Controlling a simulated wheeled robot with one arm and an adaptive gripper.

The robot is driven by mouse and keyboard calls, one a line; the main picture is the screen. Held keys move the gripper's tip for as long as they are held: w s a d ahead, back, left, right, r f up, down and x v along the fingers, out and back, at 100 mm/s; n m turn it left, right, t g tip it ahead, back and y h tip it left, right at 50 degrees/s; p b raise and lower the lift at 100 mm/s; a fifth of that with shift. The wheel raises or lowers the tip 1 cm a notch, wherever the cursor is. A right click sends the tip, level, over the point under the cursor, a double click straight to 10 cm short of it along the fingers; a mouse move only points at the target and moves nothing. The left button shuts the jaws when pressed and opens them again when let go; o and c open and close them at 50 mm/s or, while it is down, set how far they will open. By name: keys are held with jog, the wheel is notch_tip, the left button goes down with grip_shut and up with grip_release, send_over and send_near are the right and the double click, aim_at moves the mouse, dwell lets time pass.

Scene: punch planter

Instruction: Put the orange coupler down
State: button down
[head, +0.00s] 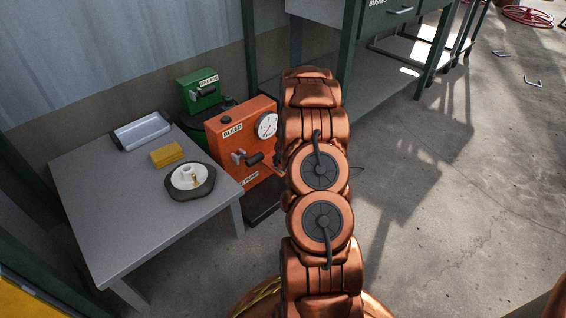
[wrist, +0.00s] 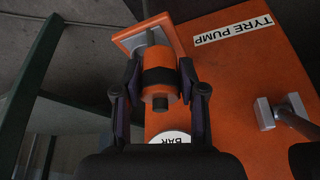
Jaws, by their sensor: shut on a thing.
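The orange coupler (wrist: 158,60) is a short orange cylinder with a black band around its middle and a dark stub at its near end. In the wrist view my gripper (wrist: 159,76) is shut on it, with one finger on each side. The coupler overlaps a tilted square orange plate (wrist: 130,40) with a grey fitting at the side of the orange tyre pump (wrist: 225,75). I cannot tell whether the coupler touches the fitting. In the head view the pump (head: 238,155) stands right of the grey table, and my arm hides gripper and coupler.
The grey table (head: 100,205) holds a silver tray (head: 142,131), a yellow block (head: 166,154) and a dark dish (head: 190,190) with a white piece. A green grease box (head: 201,88) stands behind the pump. A green-framed bench (head: 385,18) is at the back.

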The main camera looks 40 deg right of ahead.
jog(key=shift+w+d+f+b, duration=0.2)
jog(key=shift+w+d+b, duration=0.2)
jog(key=shift+w+d, duration=0.9)
notch_tip(320, 180, down, 3)
jog(key=shift+d+f+b, duration=0.1)
jog(key=shift+f+b, duration=0.05)
jog(key=shift+b, duration=0.95)
jog(key=shift+s+f, duration=0.2)
jog(key=shift+f, duration=0.25)
jog(key=c, duration=1.1)
grip_release()
jog(key=shift+a, duration=0.2)
jog(key=o, duration=0.4)
jog(key=shift+d+f, duration=0.2)
jog(key=shift+f, duration=0.8)
jog(key=shift+o, duration=0.2)
jog(key=shift+w+a+r, duration=0.1)
jog(key=shift+w+r, duration=0.05)
jog(key=shift+r, duration=0.7)
jog(key=shift+r, duration=0.1)
